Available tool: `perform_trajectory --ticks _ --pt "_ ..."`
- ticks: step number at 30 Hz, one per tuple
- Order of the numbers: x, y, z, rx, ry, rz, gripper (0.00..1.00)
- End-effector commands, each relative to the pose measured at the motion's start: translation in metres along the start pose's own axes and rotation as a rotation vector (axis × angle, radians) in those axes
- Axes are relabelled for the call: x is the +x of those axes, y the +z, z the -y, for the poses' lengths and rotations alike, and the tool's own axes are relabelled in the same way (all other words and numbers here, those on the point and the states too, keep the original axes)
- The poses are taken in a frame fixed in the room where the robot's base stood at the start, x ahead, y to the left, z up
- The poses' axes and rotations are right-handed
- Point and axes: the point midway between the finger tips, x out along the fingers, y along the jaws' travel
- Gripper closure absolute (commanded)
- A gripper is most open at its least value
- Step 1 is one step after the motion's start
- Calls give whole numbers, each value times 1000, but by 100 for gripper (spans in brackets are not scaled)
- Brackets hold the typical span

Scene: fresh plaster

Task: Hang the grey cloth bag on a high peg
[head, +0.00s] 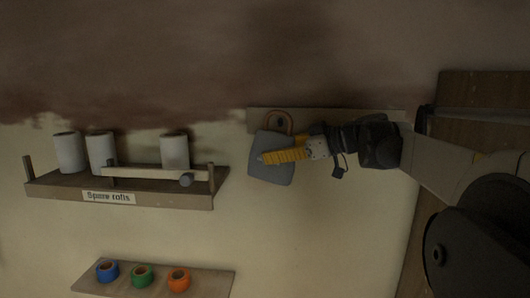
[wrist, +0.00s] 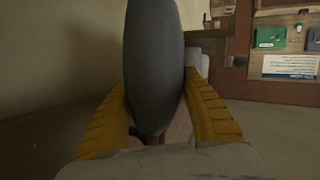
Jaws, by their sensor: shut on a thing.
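The grey cloth bag (head: 268,172) hangs flat in front of the peg board (head: 345,115) on the wall. Its brown loop handle (head: 279,114) stands up over the board, around or in front of a dark peg (head: 280,122); I cannot tell if the peg bears it. My gripper (head: 283,156), with yellow fingers, is shut on the bag and reaches in from the right. In the wrist view the bag (wrist: 155,65) fills the space between the yellow fingers (wrist: 158,115). The other pegs are hidden or too dark to tell.
Left of the bag is a wooden shelf (head: 130,198) labelled "Spare rolls" with white rolls and a bar. Below it a smaller shelf (head: 155,283) holds blue, green and orange tape rolls. Bare wall lies below the bag. The wrist view shows a brown board (wrist: 270,75) with a sign.

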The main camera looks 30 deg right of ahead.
Motion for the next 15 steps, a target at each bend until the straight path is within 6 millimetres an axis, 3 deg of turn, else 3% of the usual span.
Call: perform_trajectory --ticks 15 --pt "6 0 -13 0 0 -1 89"
